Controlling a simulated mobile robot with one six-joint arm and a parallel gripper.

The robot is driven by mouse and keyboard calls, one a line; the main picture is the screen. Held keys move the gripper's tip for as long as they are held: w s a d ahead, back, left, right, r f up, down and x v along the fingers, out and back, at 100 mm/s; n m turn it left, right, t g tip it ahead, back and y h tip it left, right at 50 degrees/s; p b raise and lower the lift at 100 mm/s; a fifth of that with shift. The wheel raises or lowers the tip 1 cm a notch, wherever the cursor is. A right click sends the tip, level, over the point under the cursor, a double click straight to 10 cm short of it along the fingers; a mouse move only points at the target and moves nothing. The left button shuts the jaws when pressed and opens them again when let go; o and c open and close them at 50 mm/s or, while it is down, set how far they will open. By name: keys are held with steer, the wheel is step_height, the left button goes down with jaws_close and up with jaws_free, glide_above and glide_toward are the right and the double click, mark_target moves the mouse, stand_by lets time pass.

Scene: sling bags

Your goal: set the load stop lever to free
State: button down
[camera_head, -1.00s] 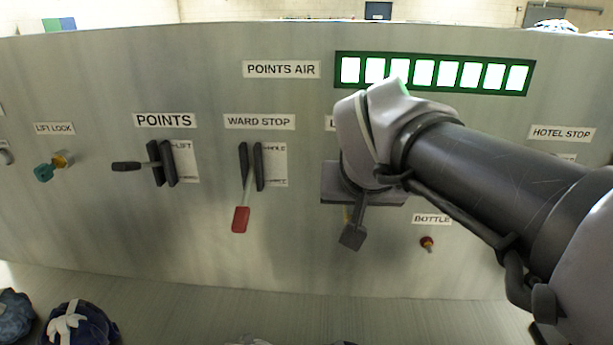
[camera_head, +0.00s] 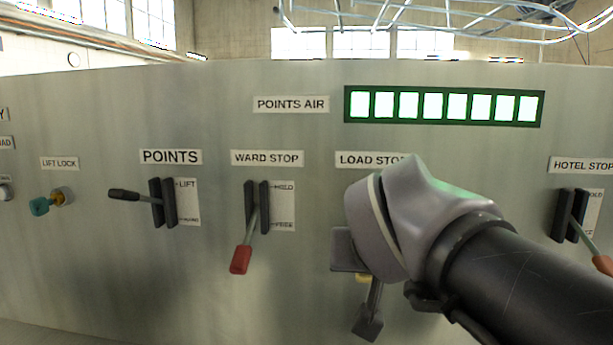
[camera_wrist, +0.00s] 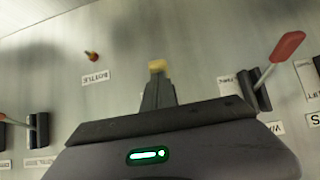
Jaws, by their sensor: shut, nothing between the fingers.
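The LOAD STOP label (camera_head: 370,159) is partly covered by my wrist in the head view. The lever under it is mostly hidden behind my arm. A small yellow piece (camera_head: 362,278), apparently its handle, shows beside my gripper (camera_head: 367,325). In the wrist view the yellow piece (camera_wrist: 157,66) sticks out just past the fingertips of my gripper (camera_wrist: 158,85). My fingers are shut with nothing between them, pointing down along the panel. I cannot tell whether they touch the yellow piece. The lever's slot and position marks are hidden.
The WARD STOP lever with a red handle (camera_head: 241,259) hangs down to the left. The POINTS lever (camera_head: 125,195) sticks out left. The HOTEL STOP lever (camera_head: 602,264) is at the right. A red BOTTLE button (camera_wrist: 91,56) shows in the wrist view. The green POINTS AIR display (camera_head: 445,122) is above.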

steer(key=shift+f, duration=0.3)
steer(key=p+v, duration=0.2)
steer(key=v, duration=0.6)
steer(key=shift+r, duration=0.2)
steer(key=shift+w, duration=0.2)
